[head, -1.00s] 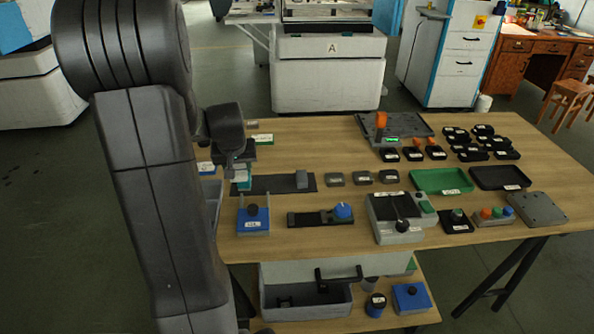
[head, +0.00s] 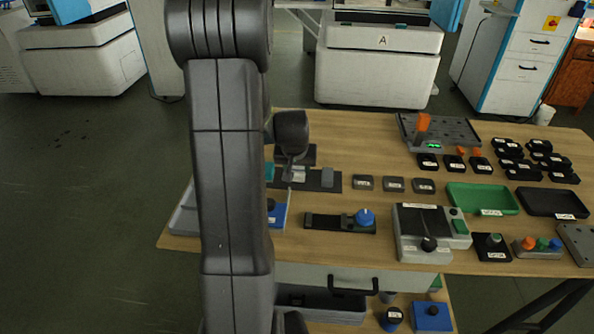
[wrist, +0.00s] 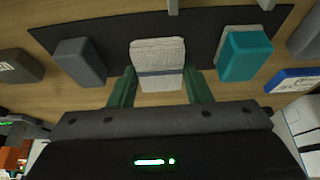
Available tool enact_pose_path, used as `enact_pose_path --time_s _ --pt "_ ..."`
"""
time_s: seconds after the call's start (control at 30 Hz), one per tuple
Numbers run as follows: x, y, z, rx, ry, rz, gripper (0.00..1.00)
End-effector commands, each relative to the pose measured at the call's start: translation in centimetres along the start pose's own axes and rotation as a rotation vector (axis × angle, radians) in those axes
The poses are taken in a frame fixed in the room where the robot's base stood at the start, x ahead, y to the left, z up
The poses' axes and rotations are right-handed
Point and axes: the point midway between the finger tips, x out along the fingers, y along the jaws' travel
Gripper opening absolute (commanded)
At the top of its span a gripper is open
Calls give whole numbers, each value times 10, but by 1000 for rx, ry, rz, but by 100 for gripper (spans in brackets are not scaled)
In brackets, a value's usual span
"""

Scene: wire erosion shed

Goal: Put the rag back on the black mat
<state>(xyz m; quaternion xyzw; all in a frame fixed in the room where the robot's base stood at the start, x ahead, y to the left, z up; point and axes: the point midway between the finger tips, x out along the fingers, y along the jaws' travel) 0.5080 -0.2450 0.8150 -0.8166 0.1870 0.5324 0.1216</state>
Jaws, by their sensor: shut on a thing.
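The rag (wrist: 158,56) is a light grey folded cloth with a blue stripe. In the wrist view it sits between the two green fingers of my gripper (wrist: 160,90), which is shut on it. The black mat (wrist: 110,25) lies behind and beneath the rag, between a grey block (wrist: 80,62) and a teal block (wrist: 243,56). In the head view my gripper (head: 296,176) is over the middle of the black mat (head: 313,184), with the rag (head: 298,174) showing small and pale. I cannot tell whether the rag touches the mat. My arm hides the mat's left end.
The grey block (head: 327,178) stands on the mat's right part, and the teal block (head: 270,173) is left of my gripper. A blue block (head: 277,215) and a dark fixture with a blue knob (head: 340,222) are nearer the front. Small grey blocks (head: 394,185) line up to the right.

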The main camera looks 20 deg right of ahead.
Motion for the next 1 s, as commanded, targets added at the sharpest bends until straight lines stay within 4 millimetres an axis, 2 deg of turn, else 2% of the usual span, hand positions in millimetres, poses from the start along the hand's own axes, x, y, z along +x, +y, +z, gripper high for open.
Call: enact_pose_path --time_s 0.1,0.43,0.47,0.57,0.87,1.0 --pt "11 0 5 0 0 0 8" --pt "15 0 6 0 1 0 8" --pt "13 0 6 0 1 0 48" --pt "13 0 6 0 1 0 66" --pt "12 0 5 0 1 0 66" --pt "3 0 3 0 3 -1 66"
